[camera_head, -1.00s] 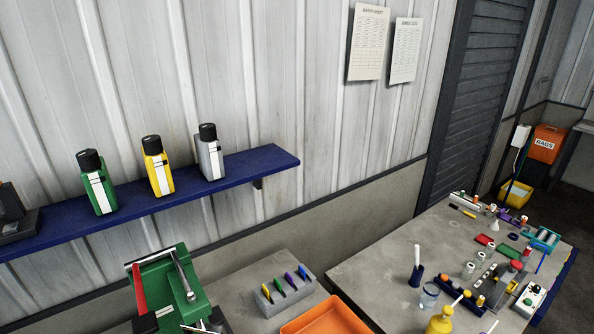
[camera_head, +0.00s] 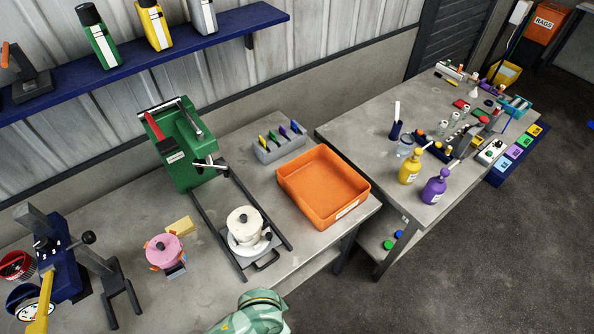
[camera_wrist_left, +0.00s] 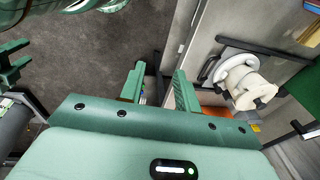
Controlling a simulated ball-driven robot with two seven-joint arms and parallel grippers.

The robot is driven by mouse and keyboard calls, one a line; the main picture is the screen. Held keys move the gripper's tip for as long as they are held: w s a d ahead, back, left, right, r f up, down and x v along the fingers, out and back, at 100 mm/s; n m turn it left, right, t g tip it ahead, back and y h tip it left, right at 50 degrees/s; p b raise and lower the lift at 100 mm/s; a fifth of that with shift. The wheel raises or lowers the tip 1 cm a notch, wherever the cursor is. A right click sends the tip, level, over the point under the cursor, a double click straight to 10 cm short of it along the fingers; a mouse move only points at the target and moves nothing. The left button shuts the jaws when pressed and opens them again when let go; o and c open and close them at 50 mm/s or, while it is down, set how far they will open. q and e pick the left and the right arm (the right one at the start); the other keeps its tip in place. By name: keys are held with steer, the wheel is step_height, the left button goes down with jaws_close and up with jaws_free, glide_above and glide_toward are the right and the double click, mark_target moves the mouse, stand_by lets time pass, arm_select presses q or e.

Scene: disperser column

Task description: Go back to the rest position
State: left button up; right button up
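My left gripper (camera_wrist_left: 160,88) shows in the left wrist view with its two green fingers apart and nothing between them. Floor and the table edge show beyond the gap. It is clear of the white pot (camera_wrist_left: 245,82), which appears to the right of the fingers. A forked green part at the left edge of that view looks like my right gripper (camera_wrist_left: 18,58), its prongs apart and empty. In the head view, only a green part of my own arm shows at the bottom edge; no fingertips are visible there.
The near table (camera_head: 315,240) holds a green machine (camera_head: 183,150) with rails, the white pot (camera_head: 245,224), a pink pot (camera_head: 164,250), an orange tray (camera_head: 322,185) and a blue press (camera_head: 62,265). A second table (camera_head: 360,135) stands right. The floor (camera_head: 450,270) in front is clear.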

arm_select(q)
steer(key=s+a+f+n+b, duration=0.1)
steer(key=a+f+b, duration=0.3)
steer(key=f, duration=0.5)
steer(key=s+a+f+n+t+b, duration=0.1)
steer(key=a+f+n+b, duration=0.2)
steer(key=f, duration=0.6)
steer(key=s+a+f+b, duration=0.1)
steer(key=a+f+b, duration=0.35)
steer(key=f, duration=0.45)
steer(key=s+a+f+n+g+b, duration=0.1)
steer(key=s+a+f+b, duration=0.3)
steer(key=s+f, duration=0.4)
steer(key=s+a+f+n+g+b, duration=0.1)
steer(key=s+a+f+n+b, duration=0.1)
steer(key=s+a+f+b, duration=0.2)
steer(key=s+f+b, duration=0.3)
steer(key=s+f, duration=0.2)
steer(key=s, duration=0.1)
